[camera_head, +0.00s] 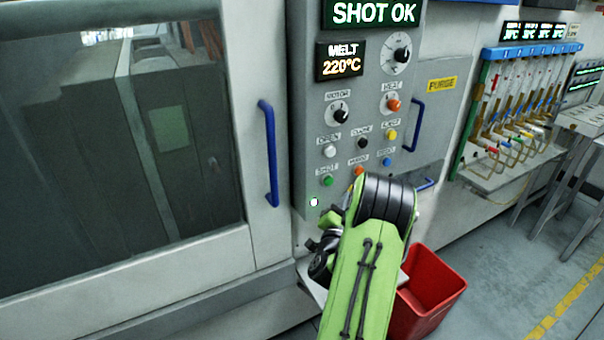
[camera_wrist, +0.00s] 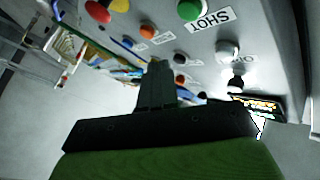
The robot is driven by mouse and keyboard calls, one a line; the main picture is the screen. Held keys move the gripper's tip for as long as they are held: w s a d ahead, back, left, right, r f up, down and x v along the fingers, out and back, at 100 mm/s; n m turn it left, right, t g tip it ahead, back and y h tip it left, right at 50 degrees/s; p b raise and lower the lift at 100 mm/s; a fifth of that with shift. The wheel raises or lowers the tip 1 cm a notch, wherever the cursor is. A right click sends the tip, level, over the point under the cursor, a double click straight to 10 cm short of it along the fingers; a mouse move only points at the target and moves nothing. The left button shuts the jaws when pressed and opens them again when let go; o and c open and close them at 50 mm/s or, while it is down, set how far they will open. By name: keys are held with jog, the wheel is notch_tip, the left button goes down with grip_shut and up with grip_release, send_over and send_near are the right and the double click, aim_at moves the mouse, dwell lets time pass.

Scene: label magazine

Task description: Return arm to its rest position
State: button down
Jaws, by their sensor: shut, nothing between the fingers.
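My gripper (camera_wrist: 157,68) shows in the wrist view with its two dark fingers together and nothing between them. It points toward the machine's button panel, with a gap I cannot judge. In the head view my green and black arm reaches up in front of the lower panel and hides most of the gripper. The control panel (camera_head: 345,109) carries the green SHOT button (camera_head: 327,181), which also shows in the wrist view (camera_wrist: 190,10). The upper display (camera_head: 374,13) reads SHOT OK.
A blue door handle (camera_head: 268,153) stands left of the panel and another blue handle (camera_head: 413,125) stands right of it. A red bin (camera_head: 432,290) sits on the floor just right of my arm. A hose rack (camera_head: 510,110) is farther right. Open floor lies at lower right.

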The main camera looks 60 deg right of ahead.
jog(key=w+a+r+n+t+y, duration=0.35)
jog(key=w+a+n+y, duration=0.2)
jog(key=w+a, duration=0.3)
jog(key=w+a+r+n+t+y, duration=0.2)
jog(key=w+a+n+t+y, duration=0.2)
jog(key=w+a+n, duration=0.35)
jog(key=w+a+r+n+y, duration=0.1)
jog(key=a+n+y, duration=0.15)
jog(key=a, duration=0.45)
jog(key=w+a+r+n+y, duration=0.1)
jog(key=a+y, duration=0.2)
jog(key=a, duration=0.4)
jog(key=s+a+n+g+y, duration=0.2)
jog(key=s+a+n+g, duration=0.15)
jog(key=s+a, duration=0.6)
jog(key=s+a+f+n+g+y, duration=0.1)
jog(key=s+a+g, duration=0.3)
jog(key=s, duration=0.9)
jog(key=shift+s+a+n+y, duration=0.15)
jog(key=shift+a+n+y, duration=0.2)
jog(key=shift+a, duration=0.85)
jog(key=shift+f, duration=0.1)
